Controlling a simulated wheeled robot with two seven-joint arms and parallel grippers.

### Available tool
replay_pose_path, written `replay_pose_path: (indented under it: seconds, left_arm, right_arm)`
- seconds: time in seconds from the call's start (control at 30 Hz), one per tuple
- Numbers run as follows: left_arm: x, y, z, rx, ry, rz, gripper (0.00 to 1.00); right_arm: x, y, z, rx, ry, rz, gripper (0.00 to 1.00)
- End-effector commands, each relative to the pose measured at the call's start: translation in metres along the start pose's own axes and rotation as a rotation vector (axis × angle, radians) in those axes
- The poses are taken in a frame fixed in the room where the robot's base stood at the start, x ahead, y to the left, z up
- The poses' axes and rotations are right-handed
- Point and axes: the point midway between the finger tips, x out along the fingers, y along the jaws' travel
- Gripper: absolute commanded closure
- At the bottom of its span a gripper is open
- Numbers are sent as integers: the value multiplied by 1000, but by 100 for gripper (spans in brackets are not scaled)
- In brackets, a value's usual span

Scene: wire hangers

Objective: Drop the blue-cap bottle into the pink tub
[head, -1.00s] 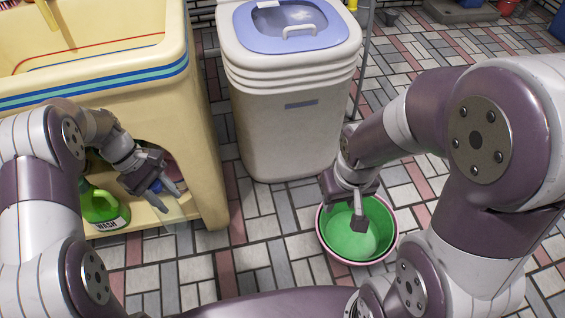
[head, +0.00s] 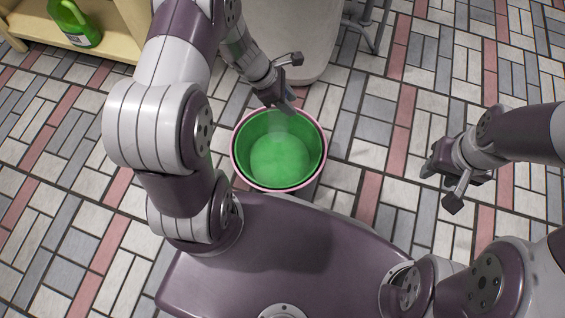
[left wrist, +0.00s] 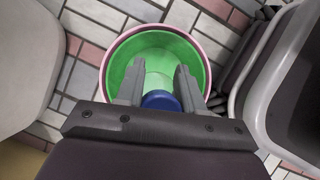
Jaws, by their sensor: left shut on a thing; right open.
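The pink tub (head: 235,160) stands on the floor in front of my base, with a pink rim and a green inside. It also shows in the left wrist view (left wrist: 112,60). My left gripper (head: 285,98) is over the tub's far rim, pointing down. It is shut on the blue-cap bottle, whose blue cap (left wrist: 160,101) shows between the fingers in the left wrist view. The bottle's pale, see-through body is hard to make out against the green. My right gripper (head: 443,187) is open and empty over the floor to the right of the tub.
A white bin (head: 290,40) stands just beyond the tub, behind my left arm. A green bottle (head: 78,24) stands on the low cream shelf (head: 110,40) at the upper left. The tiled floor right of the tub is clear.

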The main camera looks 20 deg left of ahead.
Motion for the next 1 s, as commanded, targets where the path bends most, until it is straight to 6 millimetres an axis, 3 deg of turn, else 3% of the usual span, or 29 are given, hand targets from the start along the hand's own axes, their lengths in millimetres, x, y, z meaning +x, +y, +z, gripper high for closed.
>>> replay_pose_path:
  seconds: [0.5,0.8,0.83,0.9,1.0]
  left_arm:
    - [57,1,-37,-54,-1,35,100]
    - [58,1,-37,-53,-2,35,100]
    - [58,1,-37,-53,-2,35,60]
    - [58,1,-37,-53,-2,35,37]
    - [58,1,-37,-53,-2,34,33]
  right_arm:
    - [60,0,7,0,1,0,57]
    - [61,0,7,0,1,0,57]
    - [61,0,7,0,1,0,57]
    - [61,0,7,0,1,0,57]
    - [61,0,7,0,1,0,57]
